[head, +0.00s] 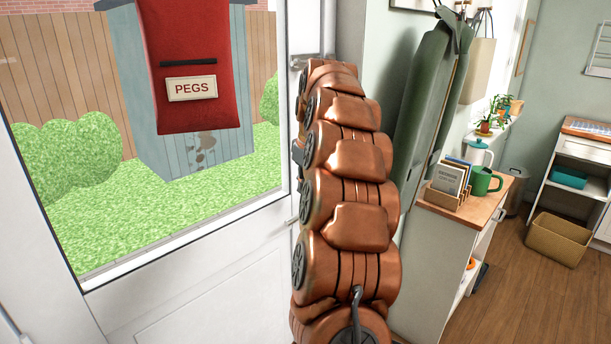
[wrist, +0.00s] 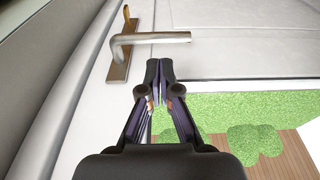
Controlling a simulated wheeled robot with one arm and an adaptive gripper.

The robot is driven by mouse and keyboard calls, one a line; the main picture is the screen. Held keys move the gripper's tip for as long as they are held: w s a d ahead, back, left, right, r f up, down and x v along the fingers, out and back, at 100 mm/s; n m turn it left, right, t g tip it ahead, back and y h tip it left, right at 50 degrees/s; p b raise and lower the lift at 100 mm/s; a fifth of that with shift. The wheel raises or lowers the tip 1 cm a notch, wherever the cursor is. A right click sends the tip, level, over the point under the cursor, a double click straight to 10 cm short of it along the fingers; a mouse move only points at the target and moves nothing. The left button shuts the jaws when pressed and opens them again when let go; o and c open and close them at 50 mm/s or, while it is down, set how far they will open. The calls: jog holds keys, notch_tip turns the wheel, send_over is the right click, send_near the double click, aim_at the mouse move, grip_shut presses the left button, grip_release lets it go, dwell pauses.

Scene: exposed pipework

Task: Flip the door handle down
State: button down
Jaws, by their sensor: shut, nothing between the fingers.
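The silver lever door handle (wrist: 152,38) shows in the wrist view, sticking out to the right from a brass-toned backplate (wrist: 123,58) on the white door. The lever lies roughly level in the picture. My gripper (wrist: 159,66) is shut and empty. Its fingertips are just below the lever in the picture, on the side toward the glass; I cannot tell whether they touch it. In the head view my copper arm hides the gripper and most of the handle area of the white door (head: 215,290).
A red pegs bag (head: 190,70) shows in front of a blue-grey shed (head: 160,150), through the door glass. A wooden-topped cabinet (head: 465,205) stands further right. The wooden floor (head: 510,290) is open there.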

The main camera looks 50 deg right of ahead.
jog(key=shift+w+f+p, duration=0.2)
jog(key=shift+f+p, duration=0.15)
jog(key=shift+f, duration=0.85)
jog(key=shift+w+f+p, duration=0.2)
jog(key=shift+f+p, duration=0.2)
jog(key=shift+f, duration=0.75)
jog(key=shift+w+f+p, duration=0.2)
jog(key=shift+f+p, duration=0.15)
jog(key=shift+f, duration=0.85)
jog(key=shift+a+f+h+b, duration=0.1)
jog(key=shift+f+h+b, duration=0.25)
jog(key=shift+b, duration=0.55)
notch_tip(320, 180, down, 5)
jog(key=h+b, duration=0.3)
jog(key=b, duration=0.3)
jog(key=h+b, duration=0.4)
jog(key=b, duration=0.2)
jog(key=shift+a+f+n+h+b, duration=0.15)
jog(key=shift+f+n+h+b, duration=0.1)
jog(key=shift+n+b, duration=0.15)
jog(key=shift+r, duration=0.1)
jog(key=v, duration=1.4)
jog(key=shift+r, duration=0.2)
